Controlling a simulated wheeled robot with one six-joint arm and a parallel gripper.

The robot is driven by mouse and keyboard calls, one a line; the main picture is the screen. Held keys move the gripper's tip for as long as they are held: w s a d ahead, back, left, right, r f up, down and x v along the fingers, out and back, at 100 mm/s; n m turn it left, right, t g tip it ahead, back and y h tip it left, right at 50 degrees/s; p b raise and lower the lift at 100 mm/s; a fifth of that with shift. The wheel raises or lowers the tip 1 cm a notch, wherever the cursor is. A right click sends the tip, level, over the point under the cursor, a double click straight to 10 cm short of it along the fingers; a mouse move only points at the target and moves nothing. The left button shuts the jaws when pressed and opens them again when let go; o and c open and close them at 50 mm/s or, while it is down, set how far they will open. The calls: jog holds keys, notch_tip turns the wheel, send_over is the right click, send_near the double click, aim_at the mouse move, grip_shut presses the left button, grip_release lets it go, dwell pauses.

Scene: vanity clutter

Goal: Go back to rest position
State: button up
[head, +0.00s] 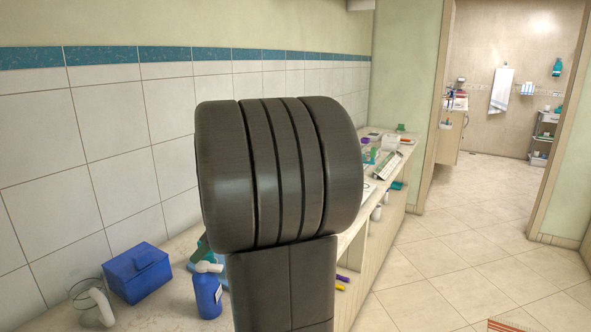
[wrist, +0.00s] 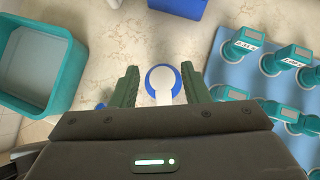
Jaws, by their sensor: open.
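My gripper (wrist: 158,82) shows in the wrist view with two dark green fingers spread apart. A blue pump bottle (head: 207,296) also stands on the counter in the head view, just left of my dark arm.
In the wrist view, a teal bin (wrist: 62,60) is at left and a blue tray (wrist: 232,80) with several teal-capped items at right. In the head view, a blue box (head: 138,272) and a glass cup (head: 90,300) stand on the counter.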

jog(key=d+y+b, duration=0.1)
jog(key=f+y+b, duration=0.1)
jog(key=y, duration=0.1)
jog(key=d+f+y+b, duration=0.1)
jog(key=y, duration=0.1)
jog(key=shift+s+d+f+t, duration=0.15)
jog(key=shift+d+f+t, duration=0.05)
jog(key=shift+d+t, duration=0.1)
jog(key=f+y+b, duration=0.1)
jog(key=y, duration=0.1)
jog(key=d+f+y+b, duration=0.1)
jog(key=y+b, duration=0.1)
jog(key=t+y+b, duration=0.1)
jog(key=y, duration=0.1)
jog(key=shift+s+d+f+b, duration=0.15)
jog(key=shift+f+b, duration=0.2)
jog(key=shift+f, duration=0.05)
jog(key=shift+r, duration=0.1)
